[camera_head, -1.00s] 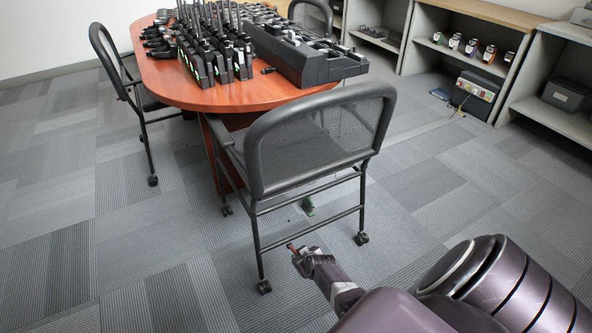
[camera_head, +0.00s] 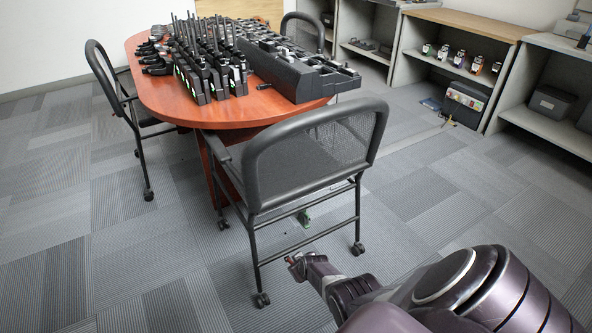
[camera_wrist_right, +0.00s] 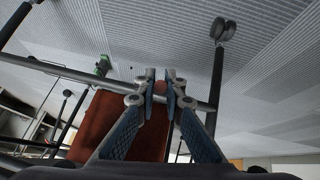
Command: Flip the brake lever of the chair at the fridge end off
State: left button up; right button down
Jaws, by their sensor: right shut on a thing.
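The near chair (camera_head: 318,157), with a black frame and mesh back, stands at the near end of the table. My right gripper (camera_head: 293,259) is low behind it, at its lower crossbar. In the right wrist view my right gripper (camera_wrist_right: 160,78) has its fingers close together at the bar, with a small reddish piece (camera_wrist_right: 160,88) between them. This looks like the brake lever, mostly hidden by the fingers. A green piece (camera_head: 303,218) is low under the chair and also shows in the wrist view (camera_wrist_right: 103,66). My left gripper is out of view. No fridge shows.
The wooden table (camera_head: 160,87) carries several radios (camera_head: 205,65) and a black charger unit (camera_head: 290,75). Other chairs stand at its left (camera_head: 130,100) and far side (camera_head: 302,30). Shelves (camera_head: 465,27) line the right. The carpet to the right of the near chair is clear.

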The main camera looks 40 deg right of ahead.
jog(key=c, duration=2)
grip_release()
jog(key=shift+w+r, duration=0.1)
jog(key=shift+v, duration=6)
